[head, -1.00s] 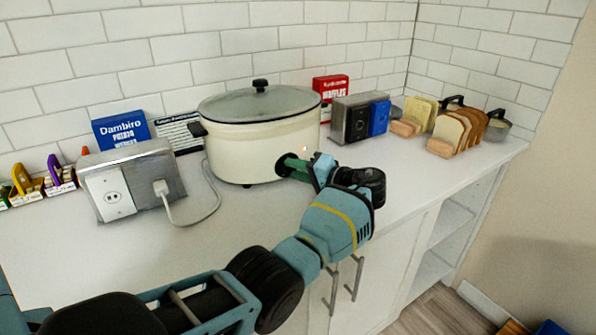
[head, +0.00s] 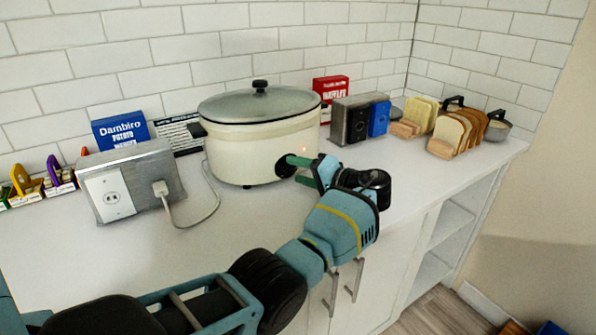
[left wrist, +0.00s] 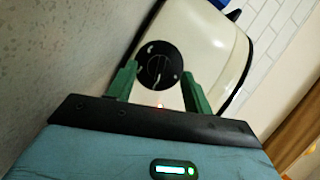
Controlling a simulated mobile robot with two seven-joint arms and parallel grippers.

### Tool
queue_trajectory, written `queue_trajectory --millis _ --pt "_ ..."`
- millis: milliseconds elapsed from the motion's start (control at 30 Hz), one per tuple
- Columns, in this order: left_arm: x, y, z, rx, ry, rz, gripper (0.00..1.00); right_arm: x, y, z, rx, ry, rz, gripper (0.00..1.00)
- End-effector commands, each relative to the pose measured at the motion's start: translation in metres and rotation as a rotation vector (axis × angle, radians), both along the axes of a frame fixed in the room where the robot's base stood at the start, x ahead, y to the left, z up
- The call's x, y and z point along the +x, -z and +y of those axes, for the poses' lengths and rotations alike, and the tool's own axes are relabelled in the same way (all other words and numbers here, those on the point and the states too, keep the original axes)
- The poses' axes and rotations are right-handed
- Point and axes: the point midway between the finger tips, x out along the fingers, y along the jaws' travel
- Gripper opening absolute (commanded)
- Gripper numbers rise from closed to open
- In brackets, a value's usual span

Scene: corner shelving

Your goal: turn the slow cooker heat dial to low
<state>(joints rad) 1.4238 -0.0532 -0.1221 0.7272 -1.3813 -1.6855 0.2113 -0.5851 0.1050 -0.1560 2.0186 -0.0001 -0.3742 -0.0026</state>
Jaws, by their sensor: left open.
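The cream slow cooker (head: 240,153) with a glass lid stands on the white counter against the tiled wall. Its black heat dial (head: 284,165) is low on the front right side. In the left wrist view the dial (left wrist: 158,65) is round, with pale markings and a light pointer line; which setting it marks is too small to read. My left gripper (head: 304,170) is open in front of the dial. In the left wrist view its green fingers (left wrist: 157,90) stand apart, one either side of the dial's lower part; contact cannot be told. My right gripper is not in view.
A metal outlet box (head: 130,180) with the plugged cord stands left of the cooker. Right of it are a metal box (head: 353,118) and bread slices (head: 455,132) in a wooden holder.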

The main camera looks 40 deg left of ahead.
Motion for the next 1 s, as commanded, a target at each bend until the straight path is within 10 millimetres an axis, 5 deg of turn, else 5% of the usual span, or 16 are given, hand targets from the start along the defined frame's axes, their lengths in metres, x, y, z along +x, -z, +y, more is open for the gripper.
queue_trajectory --millis 400,1000 --pt "-0.001 -0.006 -0.060 0.000 0.002 0.001 0.51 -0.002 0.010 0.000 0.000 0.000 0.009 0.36" --pt "-0.001 -0.009 -0.066 0.001 0.000 -0.001 0.51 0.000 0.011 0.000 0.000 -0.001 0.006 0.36"
